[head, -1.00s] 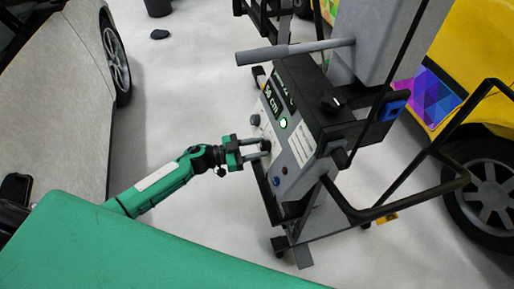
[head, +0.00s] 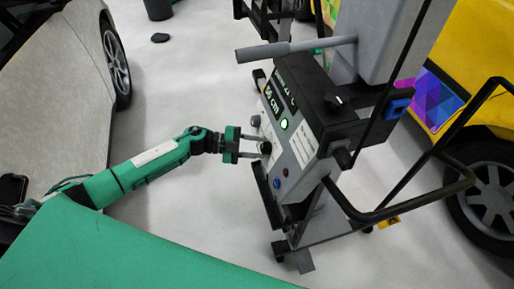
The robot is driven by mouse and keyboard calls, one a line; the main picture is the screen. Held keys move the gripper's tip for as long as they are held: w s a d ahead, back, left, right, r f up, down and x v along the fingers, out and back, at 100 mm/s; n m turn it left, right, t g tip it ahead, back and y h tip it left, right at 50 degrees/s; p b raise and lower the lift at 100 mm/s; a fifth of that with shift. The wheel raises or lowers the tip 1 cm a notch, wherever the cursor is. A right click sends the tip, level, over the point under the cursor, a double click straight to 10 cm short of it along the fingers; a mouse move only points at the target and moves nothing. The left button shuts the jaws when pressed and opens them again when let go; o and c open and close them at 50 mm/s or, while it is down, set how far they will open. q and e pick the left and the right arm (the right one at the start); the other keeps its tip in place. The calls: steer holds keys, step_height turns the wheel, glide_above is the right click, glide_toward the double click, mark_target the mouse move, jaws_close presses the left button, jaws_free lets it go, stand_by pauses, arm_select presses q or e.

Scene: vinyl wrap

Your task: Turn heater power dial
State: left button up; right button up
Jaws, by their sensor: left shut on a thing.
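The heater control box (head: 299,118) is grey and black, on a wheeled stand, and its panel faces my left arm. The panel has a display (head: 273,99) reading about "56 cm", a lit green button (head: 284,124) and a round grey knob (head: 255,121). My left gripper (head: 262,147) reaches the panel from the left, below that knob. Its two fingers are shut on a small dark dial (head: 266,148), taken as the heater power dial, which they partly hide. Its pointer setting cannot be read. My right gripper is not in view.
A grey handle (head: 293,49) sticks out left above the box, and a black bar frame (head: 405,212) juts out right. A silver car (head: 60,100) stands at left, a yellow vehicle (head: 480,60) at right. The floor (head: 190,90) between car and stand is clear.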

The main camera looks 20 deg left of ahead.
arm_select(q)
steer(key=shift+m, duration=0.6)
steer(key=o, duration=1)
steer(key=shift+c, duration=0.2)
